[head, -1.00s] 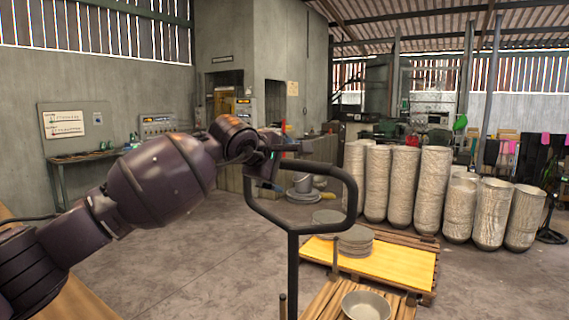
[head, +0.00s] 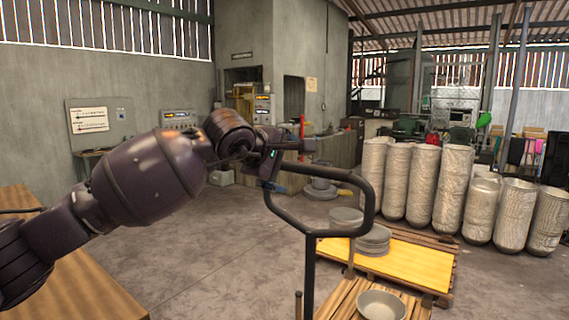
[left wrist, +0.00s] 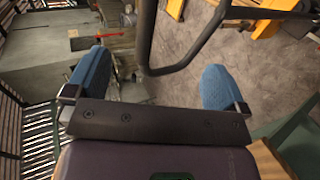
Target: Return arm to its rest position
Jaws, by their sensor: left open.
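My left arm (head: 150,180) comes in from the left, dark purple and raised, reaching out toward the middle of the head view. My left gripper (head: 284,166) is at its far end, next to the upper left of a black tubular handle loop (head: 372,205). In the left wrist view its two blue fingers are wide apart, and the gripper (left wrist: 155,82) is open. The black bar (left wrist: 146,35) crosses the view ahead of the gap; I cannot tell if it touches a finger. My right gripper is not in view.
A wooden tabletop (head: 60,268) lies below my left arm. A pallet with a yellow board (head: 412,262) holds stacked grey bowls (head: 372,240). A grey bowl (head: 380,305) sits on wooden slats in front. Tall ribbed stacks (head: 455,190) stand at the right. The middle floor is clear.

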